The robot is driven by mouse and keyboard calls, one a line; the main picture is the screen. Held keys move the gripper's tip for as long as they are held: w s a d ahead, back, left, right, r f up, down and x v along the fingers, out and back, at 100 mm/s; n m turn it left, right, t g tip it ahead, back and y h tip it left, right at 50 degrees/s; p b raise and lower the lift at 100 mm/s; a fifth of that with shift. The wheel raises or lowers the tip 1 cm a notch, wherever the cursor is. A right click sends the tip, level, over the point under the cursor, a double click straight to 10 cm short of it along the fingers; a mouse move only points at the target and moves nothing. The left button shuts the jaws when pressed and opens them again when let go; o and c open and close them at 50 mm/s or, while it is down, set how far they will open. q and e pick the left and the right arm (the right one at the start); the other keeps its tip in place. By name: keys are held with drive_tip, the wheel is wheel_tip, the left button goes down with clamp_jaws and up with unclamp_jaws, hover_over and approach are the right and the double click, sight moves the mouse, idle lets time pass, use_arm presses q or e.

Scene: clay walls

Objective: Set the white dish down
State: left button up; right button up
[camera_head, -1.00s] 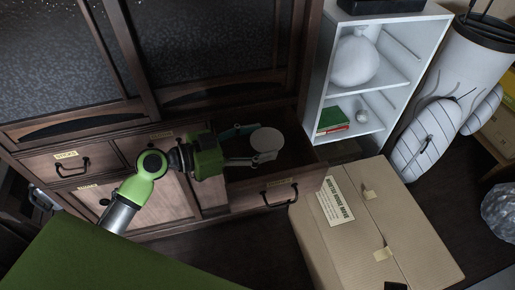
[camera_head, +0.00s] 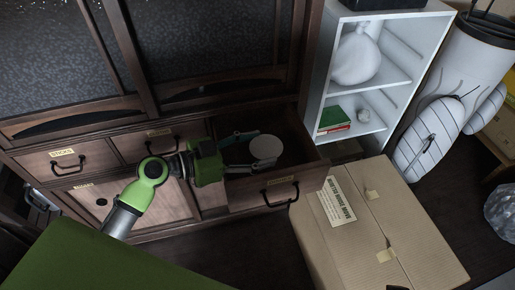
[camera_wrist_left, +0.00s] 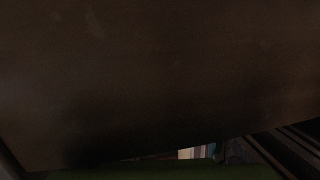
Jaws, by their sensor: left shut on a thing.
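The white dish (camera_head: 265,147) is a small round pale disc in the head view, inside the open drawer (camera_head: 294,161) of the dark wooden cabinet. My left gripper (camera_head: 255,150) reaches into the drawer from the left, its two fingers on either side of the dish, shut on it. The exact contact of the fingertips is too small to make out. I cannot tell whether the dish touches the drawer floor. The left wrist view shows mostly a dark brown surface, and I cannot make out the dish there. My right gripper is not in view.
A taped cardboard box (camera_head: 382,232) stands just right of the drawer front. A white shelf unit (camera_head: 314,92) with a round white vase (camera_head: 355,60) and books (camera_head: 334,121) stands behind it. The cabinet's glazed doors rise above the drawer.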

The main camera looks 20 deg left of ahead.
use_arm(q)
drive_tip(key=o, duration=0.8)
drive_tip(key=shift+r+p, duration=0.5)
drive_tip(key=shift+p, duration=0.15)
drive_tip(key=shift+r+p, duration=0.45)
drive_tip(key=shift+p, duration=0.1)
drive_tip(key=shift+s+a+f+b, duration=0.3)
drive_tip(key=shift+s+a+b, duration=0.2)
drive_tip(key=shift+s+a, duration=0.3)
drive_tip(key=v, duration=0.9)
drive_tip(key=shift+s+a+r, duration=0.2)
drive_tip(key=shift+a+r, duration=0.05)
drive_tip(key=shift+r, duration=0.1)
